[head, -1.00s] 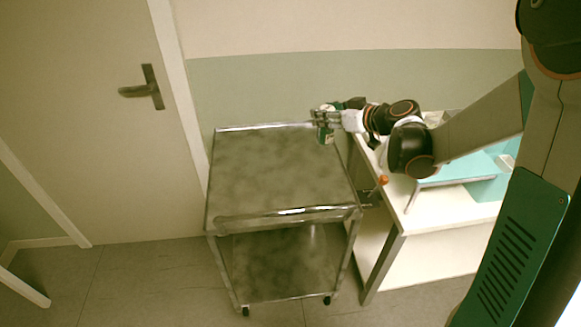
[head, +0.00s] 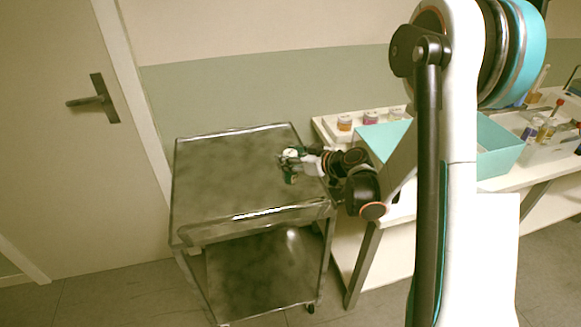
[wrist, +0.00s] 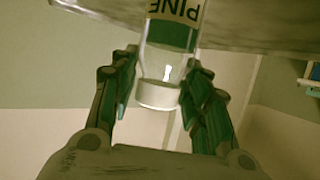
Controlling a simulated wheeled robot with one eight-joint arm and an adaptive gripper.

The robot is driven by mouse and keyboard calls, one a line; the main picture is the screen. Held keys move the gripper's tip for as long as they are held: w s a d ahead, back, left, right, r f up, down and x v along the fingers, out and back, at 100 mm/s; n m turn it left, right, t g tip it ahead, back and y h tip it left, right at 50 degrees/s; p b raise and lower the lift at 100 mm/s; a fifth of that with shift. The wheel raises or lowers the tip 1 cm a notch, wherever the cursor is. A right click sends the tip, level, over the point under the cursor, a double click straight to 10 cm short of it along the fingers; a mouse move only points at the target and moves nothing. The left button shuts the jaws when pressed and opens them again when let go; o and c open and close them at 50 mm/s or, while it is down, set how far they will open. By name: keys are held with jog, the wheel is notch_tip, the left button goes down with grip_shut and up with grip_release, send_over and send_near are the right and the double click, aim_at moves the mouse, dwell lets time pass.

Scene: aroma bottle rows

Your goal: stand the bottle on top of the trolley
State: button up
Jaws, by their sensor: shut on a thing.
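The bottle (head: 290,178) is small, with a green band and a white cap. In the wrist view the bottle (wrist: 172,38) shows a label reading "PINE", upside down in the picture, with its cap towards me. My gripper (head: 291,160) is shut on the bottle, with a dark green finger on each side in the wrist view (wrist: 160,88). The trolley (head: 222,175) has a mottled grey metal top, and the bottle is over its right part. I cannot tell whether the bottle's base touches the top. The trolley top (wrist: 255,40) also shows at the upper edge of the wrist view.
A white bench (head: 345,215) stands close to the trolley's right side. It bears several small jars (head: 370,118), a turquoise bin (head: 497,150) and a rack with bottles. A raised rim bar (head: 255,217) runs along the trolley's front. The trolley top's left and back are clear.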

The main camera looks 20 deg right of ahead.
jog(key=shift+f+b, duration=0.3)
jog(key=shift+f, duration=0.95)
jog(key=shift+f, duration=0.15)
jog(key=o, duration=1.2)
jog(key=shift+s+d+r, duration=0.15)
jog(key=shift+s+r, duration=0.05)
jog(key=shift+r, duration=0.1)
jog(key=p+v, duration=0.3)
jog(key=v, duration=0.8)
jog(key=shift+s, duration=0.15)
jog(key=shift+d+r, duration=0.1)
